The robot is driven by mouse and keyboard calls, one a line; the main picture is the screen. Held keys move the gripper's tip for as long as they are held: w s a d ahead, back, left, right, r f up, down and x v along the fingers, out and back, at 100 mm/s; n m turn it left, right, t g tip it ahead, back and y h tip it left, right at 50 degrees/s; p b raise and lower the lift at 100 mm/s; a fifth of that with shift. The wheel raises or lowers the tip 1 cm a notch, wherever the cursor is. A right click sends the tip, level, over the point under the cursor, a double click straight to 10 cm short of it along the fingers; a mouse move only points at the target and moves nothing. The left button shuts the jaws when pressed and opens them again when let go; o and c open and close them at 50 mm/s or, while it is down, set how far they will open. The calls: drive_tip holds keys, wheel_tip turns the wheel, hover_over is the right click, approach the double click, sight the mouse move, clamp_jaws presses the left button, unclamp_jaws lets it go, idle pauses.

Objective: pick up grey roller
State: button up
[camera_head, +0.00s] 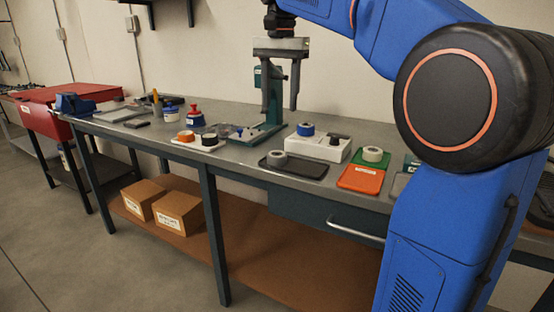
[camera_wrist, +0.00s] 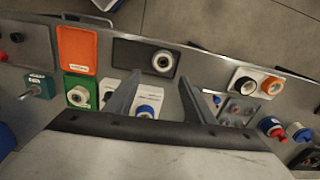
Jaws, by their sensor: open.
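A light grey roller (camera_head: 277,158) lies on a black tray (camera_head: 309,168) near the front of the bench. It also shows in the wrist view (camera_wrist: 164,61), near the top middle. A second pale grey roller (camera_head: 373,154) lies on a green tray (camera_head: 382,166) to the right; the wrist view shows it at the left (camera_wrist: 78,95). I cannot tell which one the task names. My gripper (camera_head: 279,108) points down above the bench, open and empty, well above the rollers. In the wrist view its fingers (camera_wrist: 160,82) spread apart over the blue roller's area.
A white box (camera_head: 315,147) carries a blue roller (camera_head: 306,129) and a dark piece. An orange tray (camera_head: 361,180) lies in front of the green tray. A green stand (camera_head: 275,105) rises behind my gripper. A white tray (camera_head: 198,143) with orange and black rollers sits left.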

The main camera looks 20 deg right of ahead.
drive_tip(key=w+r, duration=0.1)
drive_tip(key=w, duration=0.1)
hover_over(277, 151)
drive_tip(key=s, duration=0.1)
drive_tip(key=shift+m, duration=0.4)
drive_tip(key=f, duration=1.1)
drive_tip(key=shift+s+a+f, duration=0.1)
drive_tip(key=shift+a+f, duration=0.15)
drive_tip(key=shift+f, duration=0.05)
drive_tip(key=shift+s+f, duration=0.15)
drive_tip(key=shift+f, duration=2.55)
drive_tip(key=shift+c, duration=0.7)
drive_tip(key=c, duration=0.6)
drive_tip(key=shift+r, duration=0.15)
